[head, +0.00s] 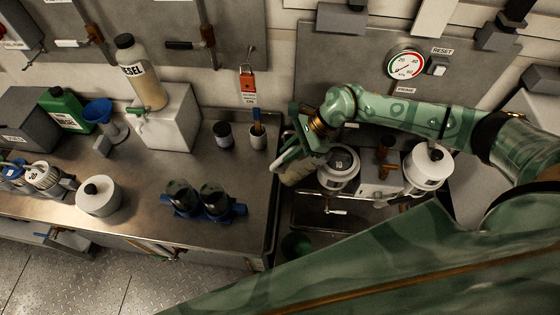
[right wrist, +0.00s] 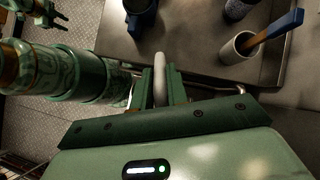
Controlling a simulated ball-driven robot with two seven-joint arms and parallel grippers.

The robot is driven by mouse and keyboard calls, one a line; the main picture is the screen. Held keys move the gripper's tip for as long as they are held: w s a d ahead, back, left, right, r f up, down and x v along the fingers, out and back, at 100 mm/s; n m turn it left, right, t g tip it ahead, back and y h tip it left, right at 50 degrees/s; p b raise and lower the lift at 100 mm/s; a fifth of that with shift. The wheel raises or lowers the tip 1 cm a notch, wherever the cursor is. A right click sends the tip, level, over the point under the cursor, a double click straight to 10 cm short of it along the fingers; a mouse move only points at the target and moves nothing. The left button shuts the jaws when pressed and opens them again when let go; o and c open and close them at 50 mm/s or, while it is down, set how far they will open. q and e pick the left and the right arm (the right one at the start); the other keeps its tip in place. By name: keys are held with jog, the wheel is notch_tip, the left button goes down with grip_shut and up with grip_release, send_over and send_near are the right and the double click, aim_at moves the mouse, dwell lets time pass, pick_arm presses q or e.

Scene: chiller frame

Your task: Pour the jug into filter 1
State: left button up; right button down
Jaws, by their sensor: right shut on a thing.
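My right gripper (head: 290,150) is in the middle of the head view, beside the left filter housing. It is shut on a pale handle, seen between its fingers in the right wrist view (right wrist: 161,82); I take this to be the jug's. The beige jug (head: 297,172) is mostly hidden by the gripper, so I cannot tell its tilt or fill. I cannot read which is filter 1. A green gripper, seemingly my left, shows at the right wrist view's top left (right wrist: 45,12).
A cup with a blue-handled brush (head: 257,136) and a dark jar (head: 223,134) stand left of the gripper. A diesel bottle (head: 140,72) sits on a white block. A blue stand with dark cups (head: 203,203) is near the bench's front edge. A gauge (head: 405,64) hangs behind.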

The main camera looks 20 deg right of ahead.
jog(key=shift+d+r+y+b, duration=0.3)
jog(key=shift+r+y+b, duration=0.15)
jog(key=shift+y+b, duration=0.2)
pick_arm(q)
jog(key=shift+s+f, duration=0.2)
jog(key=shift+f, duration=0.75)
pick_arm(e)
jog(key=shift+r, duration=0.15)
